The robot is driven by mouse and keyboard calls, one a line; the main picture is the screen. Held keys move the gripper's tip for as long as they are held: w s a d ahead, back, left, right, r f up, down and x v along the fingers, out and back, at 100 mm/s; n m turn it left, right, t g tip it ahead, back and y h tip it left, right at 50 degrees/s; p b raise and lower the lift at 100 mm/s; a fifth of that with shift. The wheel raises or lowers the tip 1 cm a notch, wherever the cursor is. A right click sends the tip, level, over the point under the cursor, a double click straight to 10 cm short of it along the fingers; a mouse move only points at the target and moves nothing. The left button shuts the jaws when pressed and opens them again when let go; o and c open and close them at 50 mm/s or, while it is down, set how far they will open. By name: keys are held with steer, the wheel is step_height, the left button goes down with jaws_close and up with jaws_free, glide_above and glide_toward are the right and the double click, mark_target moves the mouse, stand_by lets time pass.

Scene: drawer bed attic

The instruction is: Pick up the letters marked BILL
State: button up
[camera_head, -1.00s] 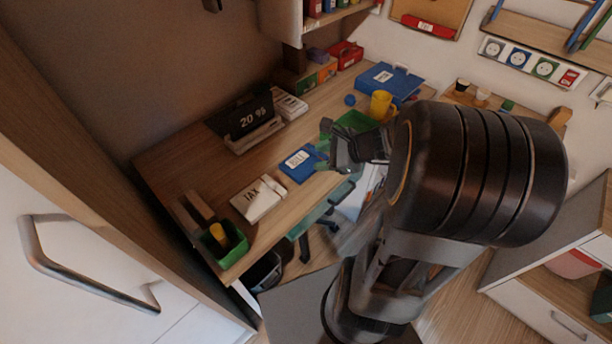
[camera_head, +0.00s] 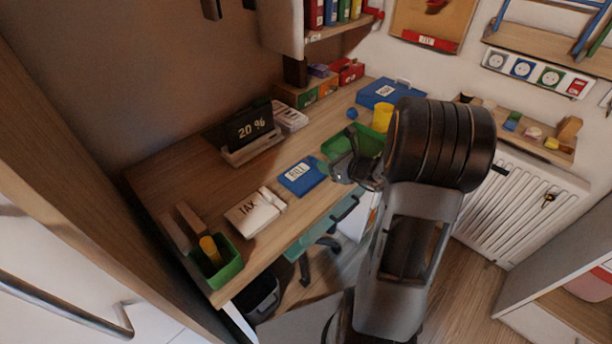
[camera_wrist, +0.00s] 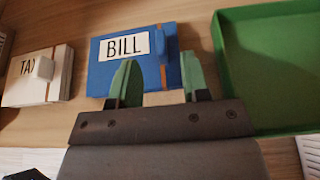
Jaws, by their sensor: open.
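The blue bundle of letters marked BILL (camera_head: 302,176) lies flat on the desk, with a white label and a band across its right part. It also shows in the wrist view (camera_wrist: 101,76), just beyond my fingers. My gripper (camera_head: 345,172) is to the right of the BILL letters in the head view. In the wrist view my gripper (camera_wrist: 158,82) is open, its green fingertips apart with nothing held between them. The fingertips overlap the lower right part of the letters in that picture; contact cannot be told.
White TAX letters (camera_head: 254,213) lie left of the blue ones. A green tray (camera_wrist: 275,60) is close on the right. A green box (camera_head: 228,262), a 20 % display (camera_head: 248,128), a yellow mug (camera_head: 382,116) and a blue BILL binder (camera_head: 377,95) stand on the desk (camera_head: 165,172).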

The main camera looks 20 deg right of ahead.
mark_target(316, 159)
steer(key=shift+b+x, duration=0.35)
steer(key=shift+x, duration=2.35)
steer(key=shift+c, duration=0.3)
jaws_close()
